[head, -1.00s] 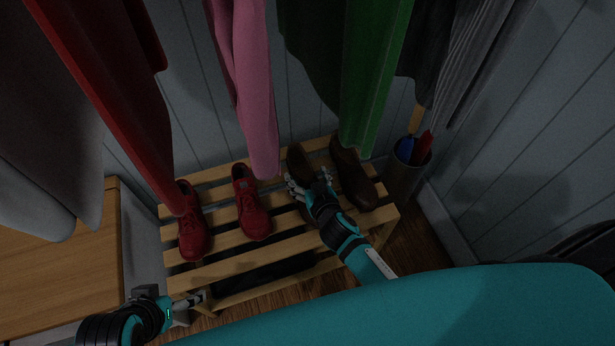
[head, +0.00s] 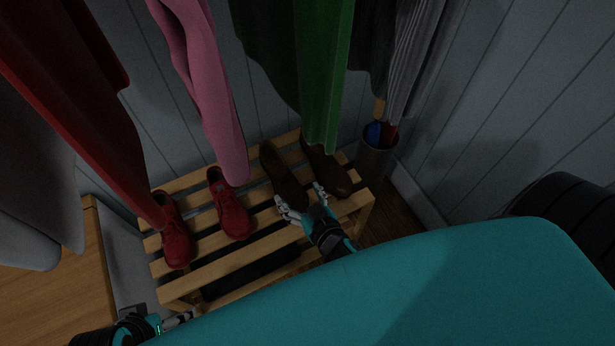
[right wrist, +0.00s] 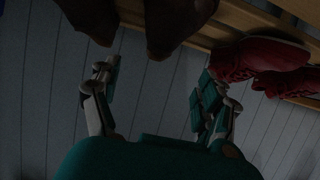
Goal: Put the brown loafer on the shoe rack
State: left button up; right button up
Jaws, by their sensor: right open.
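Two brown loafers stand side by side on the slatted wooden shoe rack (head: 222,262), at its right end. The left brown loafer (head: 282,176) and the right brown loafer (head: 328,172) also show at the top of the right wrist view, as dark toes (right wrist: 170,25) and (right wrist: 92,20). My right gripper (head: 303,196) is open and empty, just in front of the loafers' near ends. In the right wrist view its spread fingers (right wrist: 155,88) hold nothing between them. My left gripper (head: 178,319) is at the bottom left, partly hidden and apart from the shoes.
A pair of red shoes (head: 232,206) stands on the rack's left part. Red, pink and green garments (head: 322,90) hang low over the rack. An umbrella holder (head: 376,158) stands right of the rack by the wall. A wooden cabinet (head: 75,270) is at the left.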

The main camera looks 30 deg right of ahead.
jog(key=s+d+r+m+g+h, duration=0.1)
jog(key=s+d+r+g+h, duration=0.1)
jog(key=s+d+g, duration=0.4)
jog(key=s+a+r+n+g+y, duration=0.1)
jog(key=s+r+n+g, duration=0.1)
jog(key=s, duration=0.6)
jog(key=shift+r+n+g+y, duration=0.15)
jog(key=shift+n+g+y, duration=0.2)
jog(key=shift+g, duration=0.55)
jog(key=shift+s, duration=0.1)
